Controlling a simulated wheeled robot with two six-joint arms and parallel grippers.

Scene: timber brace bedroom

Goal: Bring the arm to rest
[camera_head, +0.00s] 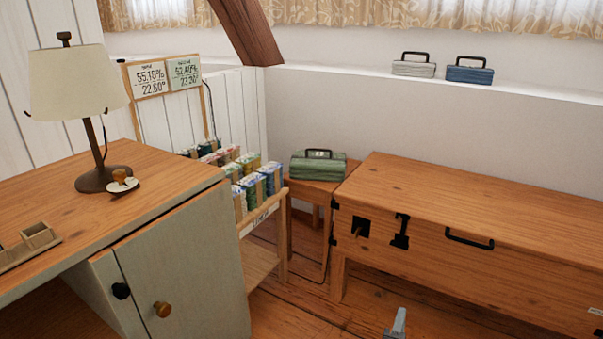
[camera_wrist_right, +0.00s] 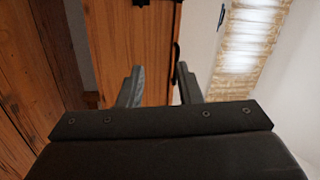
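My right gripper (camera_head: 397,325) shows only as a small grey fingertip at the bottom edge of the head view, in front of the wooden chest (camera_head: 475,205). In the right wrist view the two fingers of this gripper (camera_wrist_right: 159,78) stand apart with nothing between them. Orange-brown wood, apparently the chest (camera_wrist_right: 135,40), lies beyond the fingers. The rest of my right arm is hidden in the head view. My left gripper is in neither view.
A desk (camera_head: 150,165) with a lamp (camera_head: 78,85) stands at the left. A small table (camera_head: 312,190) with a green case (camera_head: 318,167) stands beside the chest. A shelf (camera_head: 262,260) holds several packs. Two cases sit on the ledge (camera_head: 520,88). Floor (camera_head: 300,310) shows clear in front.

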